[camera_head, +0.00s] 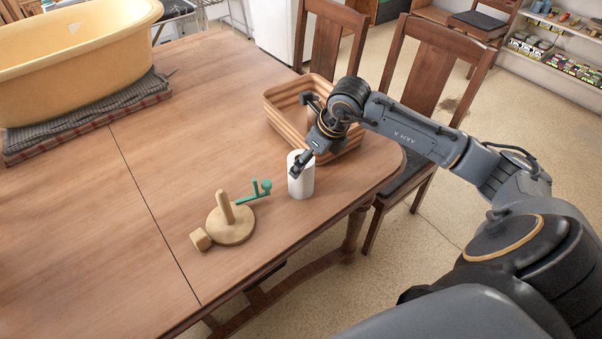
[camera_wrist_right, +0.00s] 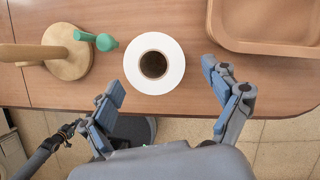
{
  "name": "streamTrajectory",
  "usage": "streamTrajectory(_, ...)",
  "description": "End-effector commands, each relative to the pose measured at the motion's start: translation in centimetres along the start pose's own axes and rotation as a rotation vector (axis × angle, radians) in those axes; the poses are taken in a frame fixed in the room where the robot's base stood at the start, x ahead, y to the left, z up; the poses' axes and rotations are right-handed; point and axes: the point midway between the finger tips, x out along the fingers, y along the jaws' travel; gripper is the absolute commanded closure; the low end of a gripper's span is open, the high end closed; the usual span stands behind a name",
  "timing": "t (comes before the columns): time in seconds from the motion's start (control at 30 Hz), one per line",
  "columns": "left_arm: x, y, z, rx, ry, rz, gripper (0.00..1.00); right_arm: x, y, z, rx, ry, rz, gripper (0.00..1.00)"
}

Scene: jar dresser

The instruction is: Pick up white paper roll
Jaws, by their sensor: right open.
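The white paper roll (camera_head: 303,182) stands upright on the wooden table near its right front edge. In the right wrist view the roll (camera_wrist_right: 170,78) is seen from above, with its dark core hole facing the camera. My right gripper (camera_wrist_right: 168,96) is open, with one finger to the left and one to the right of the roll, both nearer the bottom of the picture. In the head view my right gripper (camera_head: 306,163) is at the top of the roll and partly covers it. Whether a finger touches the roll I cannot tell. My left gripper is not in view.
A wooden stand with an upright peg (camera_head: 231,224), a small wooden block (camera_head: 200,239) and a green object (camera_head: 254,192) lie left of the roll. A ribbed brown basket (camera_head: 284,112) stands behind it. A yellow tub (camera_head: 70,60) sits far left. The table's middle is clear.

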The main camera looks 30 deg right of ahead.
Motion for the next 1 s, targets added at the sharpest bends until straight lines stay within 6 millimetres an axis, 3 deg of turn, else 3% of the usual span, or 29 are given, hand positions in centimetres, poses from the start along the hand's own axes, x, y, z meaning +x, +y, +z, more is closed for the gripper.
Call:
streamTrajectory(0.27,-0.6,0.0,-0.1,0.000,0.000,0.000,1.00,2.2,0.2,-0.1,0.001,0.002,0.003,0.12)
streamTrajectory(0.5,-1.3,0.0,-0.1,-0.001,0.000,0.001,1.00,5.8,0.3,-0.1,0.001,0.001,0.003,0.12)
streamTrajectory(0.8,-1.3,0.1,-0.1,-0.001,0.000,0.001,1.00,6.5,0.3,-0.1,-0.001,0.000,0.000,0.12)
streamTrajectory(0.87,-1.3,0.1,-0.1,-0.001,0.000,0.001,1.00,6.5,0.3,-0.1,-0.001,0.000,0.001,0.20)
streamTrajectory(1.0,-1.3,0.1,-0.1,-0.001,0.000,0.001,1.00,6.5,0.3,-0.1,-0.001,0.000,0.001,0.48)
